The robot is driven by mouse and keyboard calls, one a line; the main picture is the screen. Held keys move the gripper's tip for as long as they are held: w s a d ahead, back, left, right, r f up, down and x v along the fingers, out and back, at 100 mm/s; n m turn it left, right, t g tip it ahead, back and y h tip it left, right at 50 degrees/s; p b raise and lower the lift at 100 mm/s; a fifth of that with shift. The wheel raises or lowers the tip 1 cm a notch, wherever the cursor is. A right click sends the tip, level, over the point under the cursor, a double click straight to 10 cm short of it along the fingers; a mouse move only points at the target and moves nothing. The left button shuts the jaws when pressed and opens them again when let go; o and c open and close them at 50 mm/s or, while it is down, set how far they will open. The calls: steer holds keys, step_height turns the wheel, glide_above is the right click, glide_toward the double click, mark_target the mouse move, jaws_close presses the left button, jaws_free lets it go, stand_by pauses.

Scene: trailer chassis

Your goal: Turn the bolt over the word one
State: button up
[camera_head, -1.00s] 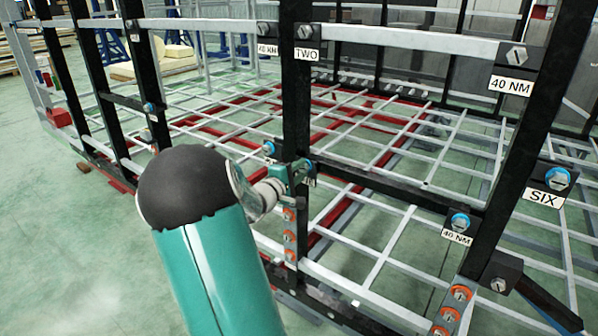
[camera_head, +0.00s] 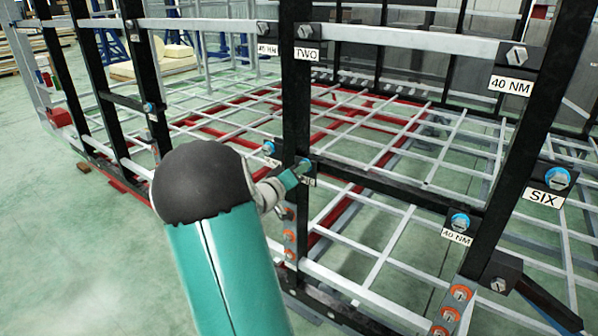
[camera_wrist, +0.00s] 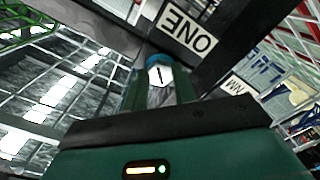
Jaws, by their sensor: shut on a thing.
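The bolt (camera_wrist: 160,76) is a grey hex head with a dark slot and a blue ring around it. In the wrist view it sits beside the white label ONE (camera_wrist: 185,31), which appears upside down. My gripper (camera_wrist: 159,88) is shut on the bolt head, with one teal finger on each side of it. In the head view my gripper (camera_head: 300,167) meets the black post (camera_head: 296,110) below the label TWO. There the jaws mostly cover the bolt, and only a bit of blue shows. The label ONE is not readable in the head view.
Another blue-ringed bolt (camera_head: 268,148) is just left of the post. A bolt (camera_head: 305,31) sits above TWO, and orange-ringed bolts (camera_head: 290,236) run down the post below my gripper. Black and grey frame bars surround the spot. Open floor (camera_head: 80,260) lies to the left.

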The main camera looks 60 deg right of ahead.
steer(key=shift+w+m, duration=0.15)
steer(key=shift+m, duration=1.15)
steer(key=o, duration=1)
steer(key=shift+a, duration=0.15)
steer(key=shift+c, duration=0.2)
steer(key=shift+o, duration=0.2)
steer(key=w+a, duration=0.2)
steer(key=a, duration=1.1)
steer(key=shift+a, duration=0.25)
